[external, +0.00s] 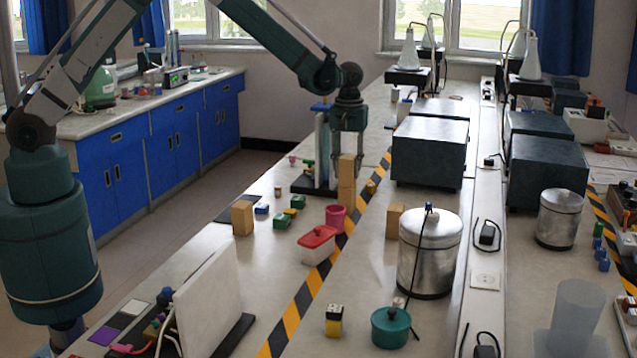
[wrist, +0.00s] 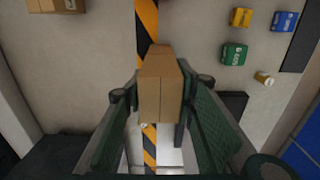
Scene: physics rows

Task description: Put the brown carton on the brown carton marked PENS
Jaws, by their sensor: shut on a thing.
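My gripper (external: 348,150) points down over the bench and is shut on a brown carton (external: 347,168). In the wrist view the gripper (wrist: 160,98) has one finger on each side of this carton (wrist: 160,80). In the external view another brown block shows directly below it, and I cannot tell whether this is a second carton or the lower part of the held one. A brown carton (external: 395,221) stands right of the striped tape; it shows at the wrist view's top left (wrist: 55,5). Another brown carton (external: 242,218) stands to the left. No PENS marking is readable.
A pink cup (external: 335,217) and a red-lidded container (external: 318,242) stand nearer the camera. Small coloured blocks (external: 282,221) lie to the left. A dark-based stand (external: 315,187) is close beside my gripper. A metal canister (external: 429,250) and dark box (external: 430,150) are to the right.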

